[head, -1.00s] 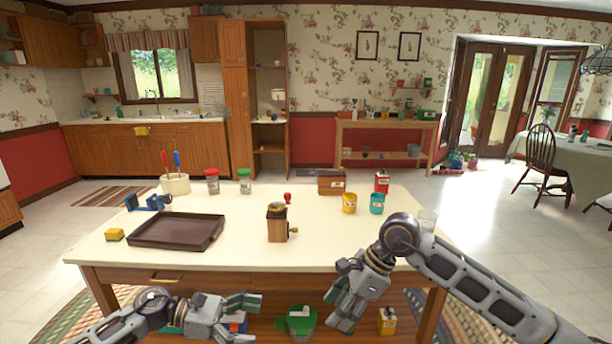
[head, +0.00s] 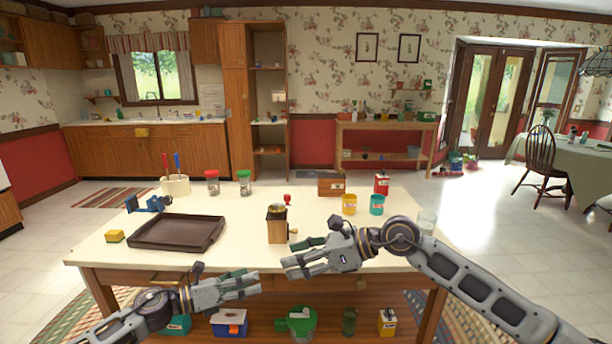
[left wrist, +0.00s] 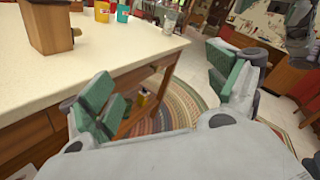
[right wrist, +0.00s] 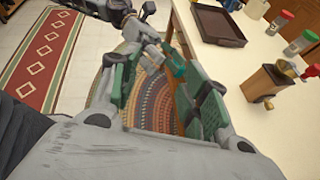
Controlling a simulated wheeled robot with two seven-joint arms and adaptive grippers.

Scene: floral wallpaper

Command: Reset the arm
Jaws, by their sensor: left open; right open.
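My left gripper (head: 252,285) is open and empty in front of the table's front edge in the head view. Its green-padded fingers stand apart in the left wrist view (left wrist: 165,95). My right gripper (head: 290,254) is open and empty, pointing left near the table's front edge, with its arm coming in from the right. Its spread fingers also show in the right wrist view (right wrist: 165,90), with part of my left arm beyond them. The two grippers are close to each other but apart.
The table (head: 340,215) holds a brown tray (head: 178,232), a wooden grinder (head: 277,226), a yellow cup (head: 349,204), a teal cup (head: 377,204), a red tin (head: 382,183) and a glass (head: 427,222). A lower shelf holds a green-lidded container (head: 300,322) and a blue box (head: 229,322).

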